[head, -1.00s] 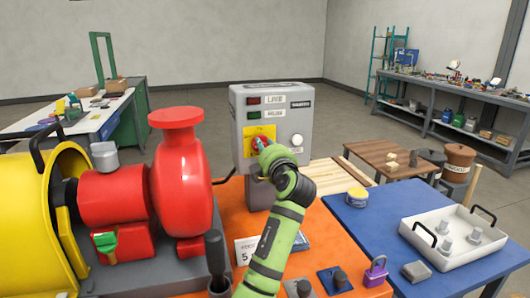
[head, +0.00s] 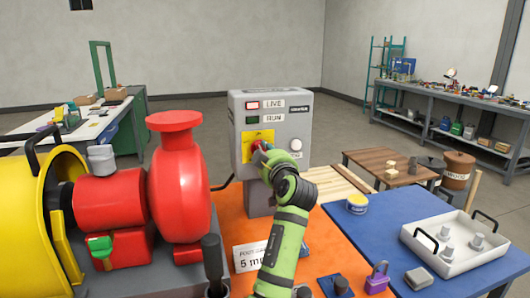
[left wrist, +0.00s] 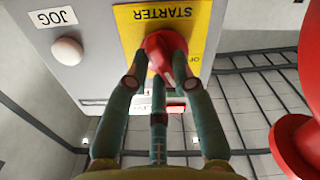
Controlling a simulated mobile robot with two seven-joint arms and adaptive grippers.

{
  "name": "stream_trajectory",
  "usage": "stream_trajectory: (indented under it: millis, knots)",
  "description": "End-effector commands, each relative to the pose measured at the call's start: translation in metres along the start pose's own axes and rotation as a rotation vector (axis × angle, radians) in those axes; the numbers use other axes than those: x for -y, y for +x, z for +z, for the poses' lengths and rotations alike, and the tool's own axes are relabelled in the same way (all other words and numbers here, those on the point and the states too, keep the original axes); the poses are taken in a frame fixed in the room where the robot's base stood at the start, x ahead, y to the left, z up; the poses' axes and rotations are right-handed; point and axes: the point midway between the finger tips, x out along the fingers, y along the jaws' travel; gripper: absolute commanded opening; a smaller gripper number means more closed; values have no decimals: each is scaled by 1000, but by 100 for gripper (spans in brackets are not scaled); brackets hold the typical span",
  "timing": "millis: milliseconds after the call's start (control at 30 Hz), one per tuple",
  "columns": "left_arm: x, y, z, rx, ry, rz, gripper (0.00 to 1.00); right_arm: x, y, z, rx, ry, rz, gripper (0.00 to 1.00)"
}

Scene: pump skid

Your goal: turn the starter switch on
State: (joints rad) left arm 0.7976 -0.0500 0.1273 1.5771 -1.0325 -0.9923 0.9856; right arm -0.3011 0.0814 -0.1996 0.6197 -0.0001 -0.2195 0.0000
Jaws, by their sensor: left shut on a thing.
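The grey starter box (head: 285,128) stands on the orange skid in the head view. It carries a yellow plate (head: 245,136) with the red starter switch knob (head: 256,144), a red LIVE lamp (head: 252,106), which is lit, and a dark green lamp (head: 252,120). My left gripper (head: 262,152) reaches the knob from the front and partly hides it. In the left wrist view the box is upside down, and the gripper's fingers (left wrist: 160,85) are shut around the red knob (left wrist: 167,50). The knob's exact setting is hard to read. My right gripper is out of view.
A white JOG button (head: 296,144) sits right of the knob. The red pump (head: 178,185) and yellow guard (head: 40,225) stand close on the left. A purple padlock (head: 378,279) and white tray (head: 455,240) are on the right, on the blue surface (head: 370,232).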

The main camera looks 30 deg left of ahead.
Motion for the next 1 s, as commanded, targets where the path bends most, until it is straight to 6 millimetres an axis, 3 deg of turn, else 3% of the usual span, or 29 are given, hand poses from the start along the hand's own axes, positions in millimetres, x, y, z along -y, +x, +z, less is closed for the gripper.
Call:
stream_trajectory:
  millis: [500,1000]
  knots:
    - [1,0,3,4,364,-1,0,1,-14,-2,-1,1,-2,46]
    - [1,0,4,4,446,-1,0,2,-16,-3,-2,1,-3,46]
